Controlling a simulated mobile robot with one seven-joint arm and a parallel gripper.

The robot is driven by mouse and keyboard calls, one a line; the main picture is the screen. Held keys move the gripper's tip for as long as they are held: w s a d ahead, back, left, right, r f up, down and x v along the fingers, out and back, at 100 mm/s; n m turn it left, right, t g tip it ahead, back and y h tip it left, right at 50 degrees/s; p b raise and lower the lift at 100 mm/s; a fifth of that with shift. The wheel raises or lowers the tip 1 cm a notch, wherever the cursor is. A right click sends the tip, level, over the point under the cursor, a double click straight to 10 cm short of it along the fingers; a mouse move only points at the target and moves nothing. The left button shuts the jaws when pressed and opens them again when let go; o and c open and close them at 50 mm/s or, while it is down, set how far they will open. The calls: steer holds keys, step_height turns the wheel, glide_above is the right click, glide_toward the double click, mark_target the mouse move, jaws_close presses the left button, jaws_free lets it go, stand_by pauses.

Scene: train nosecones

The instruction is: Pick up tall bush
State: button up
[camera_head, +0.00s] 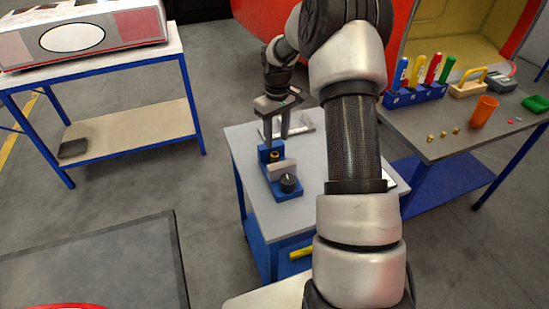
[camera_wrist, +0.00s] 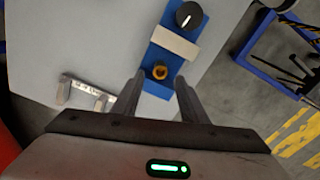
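A brass ring-shaped bush (camera_head: 275,155) sits at the far end of a blue fixture (camera_head: 285,194) on the small grey-topped table. The bush also shows in the wrist view (camera_wrist: 160,71), where the blue fixture carries a pale block (camera_wrist: 175,43) and a black knob (camera_wrist: 189,15). My gripper (camera_head: 277,140) is above that end of the fixture and points down. In the wrist view, the two fingers of my gripper (camera_wrist: 160,82) are apart with nothing between them, and the bush lies just beyond the fingertips. I cannot tell the height left between them.
A metal caliper-like tool (camera_wrist: 85,91) lies on the table beside the fixture. A workbench (camera_head: 455,155) at the right holds small brass pieces (camera_head: 443,134), an orange cup (camera_head: 484,112) and screwdrivers in a blue rack (camera_head: 414,95). A blue-framed shelf (camera_head: 130,130) stands at the left.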

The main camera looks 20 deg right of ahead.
mark_target(275, 152)
steer(key=f, duration=0.5)
steer(key=f+p, duration=0.1)
steer(key=f, duration=0.1)
steer(key=shift+w+a+f, duration=0.1)
steer(key=shift+a+f, duration=0.05)
steer(key=shift+a, duration=0.2)
steer(key=c, duration=0.9)
steer(key=shift+c, duration=0.2)
